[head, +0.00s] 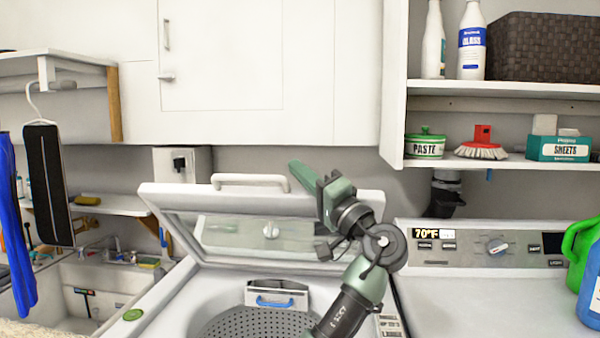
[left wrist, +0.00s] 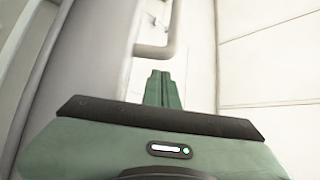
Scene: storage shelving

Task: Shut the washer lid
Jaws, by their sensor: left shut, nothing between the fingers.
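The washer lid (head: 255,204) stands tilted open over the washer (head: 160,300), a white frame with a clear window and a white bar handle (head: 250,180) along its top edge. The perforated drum (head: 255,323) shows below it. My left gripper (head: 294,166) is shut and empty, at the upper right of the lid, just right of the handle in the picture. Its arm passes in front of the lid's right part. In the left wrist view the closed green fingers (left wrist: 160,88) point toward a pale bar that looks like the handle (left wrist: 158,50); contact cannot be told. My right gripper is not in view.
A dryer with a control panel (head: 490,246) stands to the right, with green and blue jugs (head: 588,270) at its edge. White cabinets (head: 250,60) hang above. A sink (head: 80,285) and hanging items are at the left.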

